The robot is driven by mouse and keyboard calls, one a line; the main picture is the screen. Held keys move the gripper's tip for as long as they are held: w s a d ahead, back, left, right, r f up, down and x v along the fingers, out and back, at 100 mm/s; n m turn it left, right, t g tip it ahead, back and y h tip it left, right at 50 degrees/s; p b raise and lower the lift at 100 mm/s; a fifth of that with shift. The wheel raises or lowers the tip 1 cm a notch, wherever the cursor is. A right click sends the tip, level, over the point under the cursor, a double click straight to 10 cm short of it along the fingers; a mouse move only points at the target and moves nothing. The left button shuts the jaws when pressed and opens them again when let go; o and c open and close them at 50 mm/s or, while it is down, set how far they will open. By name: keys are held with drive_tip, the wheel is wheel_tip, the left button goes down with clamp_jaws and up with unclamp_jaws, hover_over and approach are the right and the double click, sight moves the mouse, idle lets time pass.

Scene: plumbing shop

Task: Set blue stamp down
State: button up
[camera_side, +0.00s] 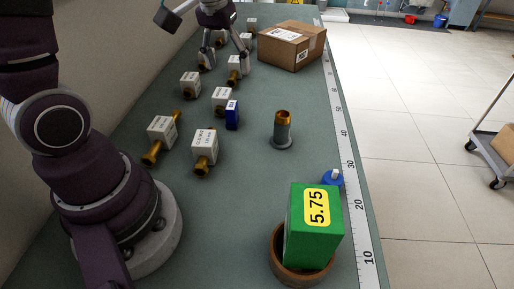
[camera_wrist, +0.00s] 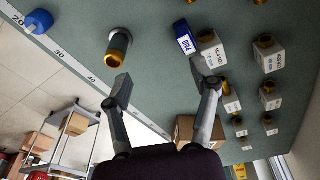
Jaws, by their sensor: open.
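The blue stamp (camera_side: 232,118) is a small upright blue block with a white, lettered label on top. It stands on the grey-green bench, close beside a white tagged box with a brass fitting (camera_side: 221,98). In the wrist view, the stamp (camera_wrist: 184,42) is beyond my fingertips, apart from them. My gripper (camera_side: 225,60) is open and empty, farther up the bench than the stamp in the side view. Its two spread fingers show in the wrist view (camera_wrist: 169,82), with bare bench between them.
Several white tagged boxes with brass fittings stand around the stamp. A grey-and-brass cylinder (camera_side: 283,131) stands to its right. A cardboard carton (camera_side: 291,46) stands farther back.

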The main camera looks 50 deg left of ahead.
sight(232, 123)
drive_tip(key=w+a+f+n, duration=0.1)
drive_tip(key=f, duration=0.1)
drive_tip(key=a+f+n+g, duration=0.1)
drive_tip(key=a+f, duration=0.1)
drive_tip(key=f, duration=0.1)
drive_tip(key=w+a+f+n+g, duration=0.1)
drive_tip(key=a+f, duration=0.1)
drive_tip(key=shift+w+f+h, duration=0.2)
drive_tip(key=shift+w+h, duration=0.1)
drive_tip(key=f, duration=1)
drive_tip(key=shift+w+f, duration=0.1)
drive_tip(key=shift+w, duration=0.1)
clamp_jaws()
